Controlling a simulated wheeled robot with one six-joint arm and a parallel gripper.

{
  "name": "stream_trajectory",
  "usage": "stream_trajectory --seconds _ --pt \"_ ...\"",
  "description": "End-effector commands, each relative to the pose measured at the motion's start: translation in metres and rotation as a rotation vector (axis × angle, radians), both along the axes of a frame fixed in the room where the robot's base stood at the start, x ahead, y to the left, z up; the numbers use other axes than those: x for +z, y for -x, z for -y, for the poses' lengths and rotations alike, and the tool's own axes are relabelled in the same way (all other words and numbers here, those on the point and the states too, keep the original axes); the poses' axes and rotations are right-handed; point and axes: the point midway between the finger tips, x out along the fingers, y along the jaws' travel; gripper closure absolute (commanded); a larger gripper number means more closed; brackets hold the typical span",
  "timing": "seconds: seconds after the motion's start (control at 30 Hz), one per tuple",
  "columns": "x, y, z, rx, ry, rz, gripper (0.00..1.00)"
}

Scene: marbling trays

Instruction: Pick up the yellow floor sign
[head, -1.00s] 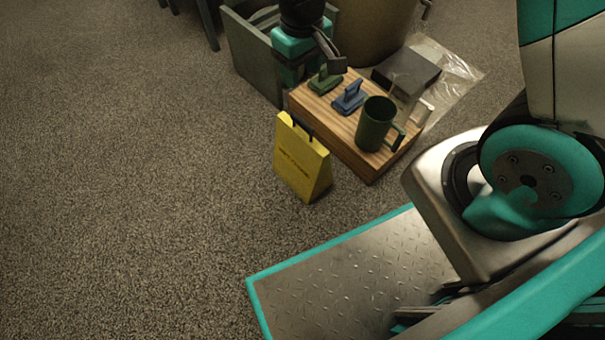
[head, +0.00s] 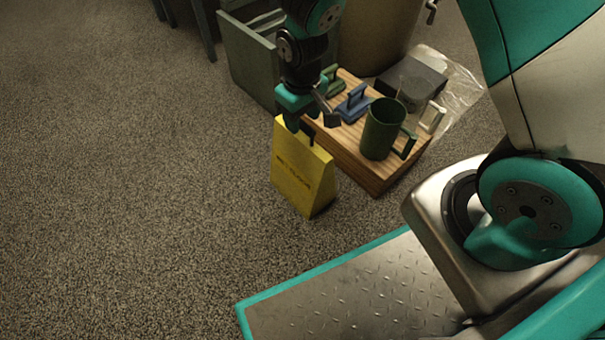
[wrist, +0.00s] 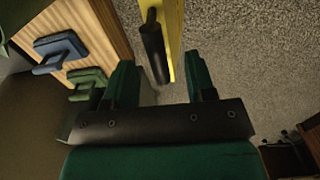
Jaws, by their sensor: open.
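The yellow floor sign (head: 301,175) stands upright on the carpet in the head view, beside the wooden block's left side. It has dark lettering on its face and a black handle on top. In the wrist view the sign's yellow top edge (wrist: 176,38) and its black handle (wrist: 154,50) lie just beyond the fingertips. My gripper (head: 299,122) is over the sign's top in the head view. In the wrist view my gripper (wrist: 163,75) is open, with nothing clamped between its green fingers. The handle is roughly in line with the gap between them.
The wooden block (head: 365,165) holds a green mug (head: 381,130), a blue handled tool (head: 353,104) and a green handled tool (head: 331,82). A grey-green crate (head: 249,62) stands behind. A dark box (head: 411,82) lies on clear plastic. Carpet at left is free.

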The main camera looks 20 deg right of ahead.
Motion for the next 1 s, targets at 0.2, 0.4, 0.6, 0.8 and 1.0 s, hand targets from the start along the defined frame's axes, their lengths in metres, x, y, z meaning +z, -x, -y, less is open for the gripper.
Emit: stream_trajectory --seconds 0.2,0.4,0.6,0.8,1.0 --pt "-0.03 -0.002 0.002 0.0 0.0 0.0 0.5" --pt "-0.051 -0.002 0.002 0.0 0.0 -0.001 0.5" --pt "-0.048 -0.002 0.002 0.0 0.0 -0.001 0.5" --pt "-0.048 -0.002 0.002 0.0 0.0 -0.001 0.91" --pt "-0.048 -0.002 0.002 0.0 0.0 0.0 1.0"
